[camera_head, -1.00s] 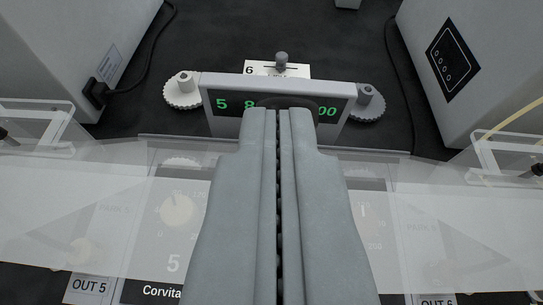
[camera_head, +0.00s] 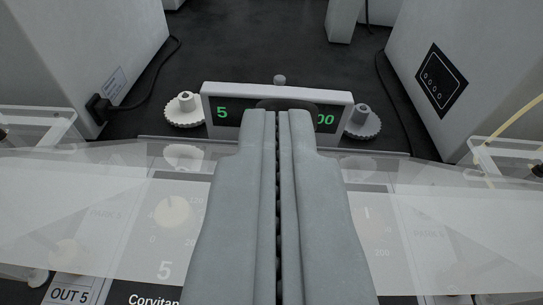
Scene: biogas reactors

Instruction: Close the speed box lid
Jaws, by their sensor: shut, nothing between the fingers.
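A wide, see-through pale panel (camera_head: 110,185), seemingly the speed box lid, spans the view from left to right. Through it a control face shows, with a round dial (camera_head: 173,211) and a large 5. Whether the panel lies flat on the box or stands off it, I cannot tell. My gripper (camera_head: 278,112) is shut and empty, with its fingers side by side over the middle of the panel. The fingertips overlap the lower part of a white-framed display (camera_head: 238,91) with green digits. The fingers hide the middle of the panel and part of the display.
Pale housings stand at left (camera_head: 60,60) and right (camera_head: 480,50). A clear bracket (camera_head: 510,155) with a yellow tube is at right. Dark floor lies beyond the display.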

